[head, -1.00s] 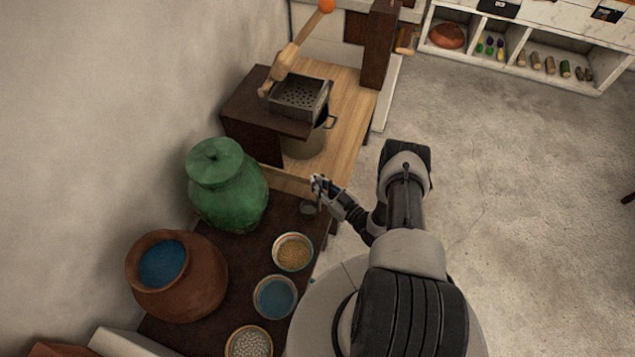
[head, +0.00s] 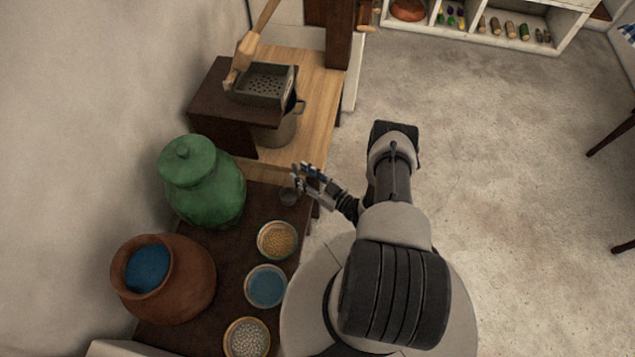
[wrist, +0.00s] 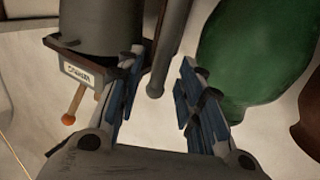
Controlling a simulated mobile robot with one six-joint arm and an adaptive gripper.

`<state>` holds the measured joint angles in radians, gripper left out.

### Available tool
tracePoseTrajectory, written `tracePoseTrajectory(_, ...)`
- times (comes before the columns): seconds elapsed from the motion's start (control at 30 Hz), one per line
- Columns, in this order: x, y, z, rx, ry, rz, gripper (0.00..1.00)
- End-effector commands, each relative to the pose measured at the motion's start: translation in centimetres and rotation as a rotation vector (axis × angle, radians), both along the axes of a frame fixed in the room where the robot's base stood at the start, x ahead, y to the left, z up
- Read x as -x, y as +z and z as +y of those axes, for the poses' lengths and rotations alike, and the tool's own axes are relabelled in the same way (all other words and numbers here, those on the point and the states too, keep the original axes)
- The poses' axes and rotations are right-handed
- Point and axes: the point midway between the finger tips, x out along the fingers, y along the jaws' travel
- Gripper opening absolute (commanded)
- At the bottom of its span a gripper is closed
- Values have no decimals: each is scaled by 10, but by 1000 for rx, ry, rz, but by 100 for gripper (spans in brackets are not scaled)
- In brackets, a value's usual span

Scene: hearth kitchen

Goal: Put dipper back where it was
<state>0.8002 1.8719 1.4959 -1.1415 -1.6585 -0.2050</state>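In the wrist view my gripper (wrist: 160,98) is open. A grey rod (wrist: 168,45), which looks like the dipper's handle, shows between and beyond the fingers; I cannot tell whether it touches either one.
Bowls of yellow grain (head: 277,240), blue matter (head: 266,287) and pale beads (head: 247,338) line the counter's near edge. A brown pot (head: 190,285) stands left. A perforated metal box (head: 262,85) and a metal pot (head: 282,128) are behind. Open floor lies right.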

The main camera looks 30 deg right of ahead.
Motion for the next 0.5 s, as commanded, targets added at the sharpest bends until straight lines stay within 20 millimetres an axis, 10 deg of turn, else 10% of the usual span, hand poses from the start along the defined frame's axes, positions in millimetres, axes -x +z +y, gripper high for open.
tracePoseTrajectory(0.5, 73, 2, -28, 4, -1, 3, 34)
